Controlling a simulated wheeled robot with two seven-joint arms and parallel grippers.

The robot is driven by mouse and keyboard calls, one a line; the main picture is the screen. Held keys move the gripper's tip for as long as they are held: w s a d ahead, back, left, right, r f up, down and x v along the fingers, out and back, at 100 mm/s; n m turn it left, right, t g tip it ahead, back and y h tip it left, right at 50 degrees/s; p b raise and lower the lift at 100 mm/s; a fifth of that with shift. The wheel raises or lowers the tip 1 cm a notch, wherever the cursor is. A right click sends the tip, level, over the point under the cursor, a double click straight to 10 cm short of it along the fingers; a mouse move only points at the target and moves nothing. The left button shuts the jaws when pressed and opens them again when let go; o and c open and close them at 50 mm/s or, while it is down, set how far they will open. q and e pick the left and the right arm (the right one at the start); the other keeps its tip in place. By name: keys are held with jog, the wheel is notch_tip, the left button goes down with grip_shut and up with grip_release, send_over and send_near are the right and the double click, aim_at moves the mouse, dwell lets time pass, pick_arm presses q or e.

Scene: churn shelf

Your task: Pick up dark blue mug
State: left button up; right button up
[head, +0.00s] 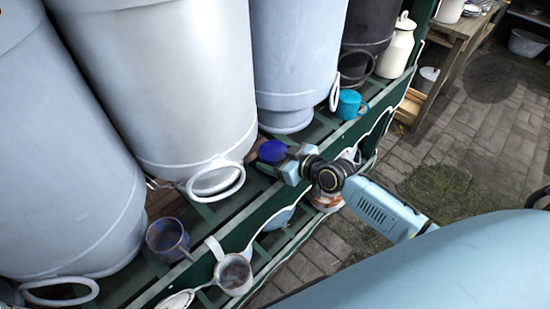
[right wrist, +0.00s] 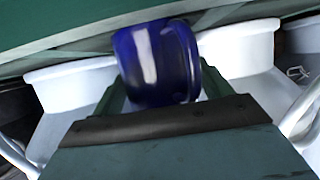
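The dark blue mug (head: 272,151) is near the shelf's front edge in the head view, at the tip of my right gripper (head: 282,158). In the right wrist view the glossy mug (right wrist: 150,65) fills the space between the two green fingers of the right gripper (right wrist: 165,92), one on each side. I cannot tell whether the fingers press on it or whether it rests on the shelf. My left gripper is not in view.
Large grey churns (head: 160,80) stand behind on the green slatted shelf (head: 225,208). A turquoise mug (head: 348,104), a worn blue-grey mug (head: 168,239) and a white dipper cup (head: 234,274) are nearby. A cream can (head: 397,48) stands farther back. Paved floor lies right.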

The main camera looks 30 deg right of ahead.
aim_at(278, 152)
jog(key=c, duration=0.7)
jog(key=shift+c, duration=0.2)
jog(key=shift+s+d+r, duration=0.15)
jog(key=shift+r, duration=0.35)
notch_tip(278, 152, up, 6)
jog(key=shift+r+p, duration=0.15)
jog(key=shift+p, duration=1)
jog(key=s+d+b, duration=0.1)
jog(key=s+d, duration=0.4)
jog(key=d, duration=0.3)
jog(key=s+d+b, duration=0.2)
jog(key=s+d, duration=0.3)
jog(key=d, duration=0.3)
jog(key=shift+d, duration=0.35)
jog(key=shift+s+f, duration=0.1)
jog(key=shift+f, duration=0.1)
